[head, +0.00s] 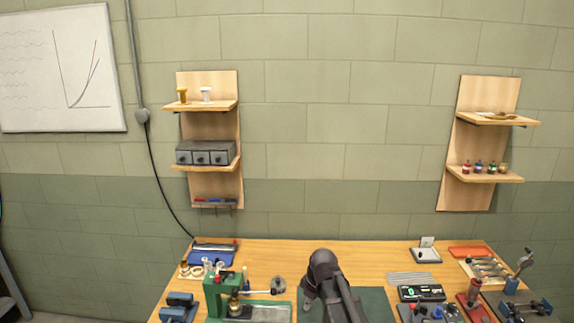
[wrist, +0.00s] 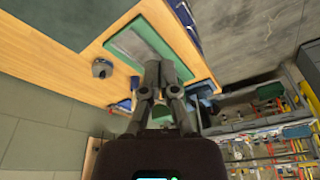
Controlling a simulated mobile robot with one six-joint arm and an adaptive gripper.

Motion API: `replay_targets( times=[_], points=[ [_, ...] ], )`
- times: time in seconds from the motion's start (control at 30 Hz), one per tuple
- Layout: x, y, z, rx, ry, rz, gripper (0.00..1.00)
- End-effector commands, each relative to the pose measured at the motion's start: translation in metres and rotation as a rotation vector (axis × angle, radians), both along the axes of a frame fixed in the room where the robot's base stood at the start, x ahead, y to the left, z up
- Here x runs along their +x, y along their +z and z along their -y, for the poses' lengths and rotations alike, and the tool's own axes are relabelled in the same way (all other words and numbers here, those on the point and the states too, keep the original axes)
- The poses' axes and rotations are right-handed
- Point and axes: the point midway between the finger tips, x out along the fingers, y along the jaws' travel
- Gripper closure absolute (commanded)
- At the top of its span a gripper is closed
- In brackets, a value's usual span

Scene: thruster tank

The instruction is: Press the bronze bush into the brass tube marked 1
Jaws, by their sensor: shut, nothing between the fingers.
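My gripper (wrist: 162,72) is shut and empty in the wrist view, with its two fingers close together above or beside the bench edge. In the head view my arm rises at the front middle of the bench and the fingers cannot be made out. A light wooden board (head: 190,271) with small brass-coloured and pale round parts lies at the left of the bench. I cannot tell which is the bronze bush or the brass tube marked 1; no number is readable. A green press (head: 213,293) stands just right of and nearer than that board.
The wooden bench (head: 300,248) is fairly clear along its back middle. A dark green mat (head: 374,304) lies beside my arm. Tools, a black device with green digits (head: 421,293) and a red-handled item (head: 474,290) crowd the right. Wall shelves (head: 204,105) hold small items.

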Motion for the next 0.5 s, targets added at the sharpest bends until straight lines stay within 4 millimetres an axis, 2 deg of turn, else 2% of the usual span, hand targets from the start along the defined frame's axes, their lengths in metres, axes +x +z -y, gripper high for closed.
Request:
replay_targets(
  times=[0.03,0.1,0.3,0.5],
  points=[
    [-0.018,-0.018,0.011,-0.009,-0.071,-0.02,1.0],
    [-0.034,-0.03,0.025,-0.02,-0.182,-0.046,1.0],
    [-0.082,-0.064,0.061,-0.059,-0.496,-0.115,1.0],
    [-0.124,-0.09,0.09,-0.097,-0.778,-0.161,1.0]
  ],
)
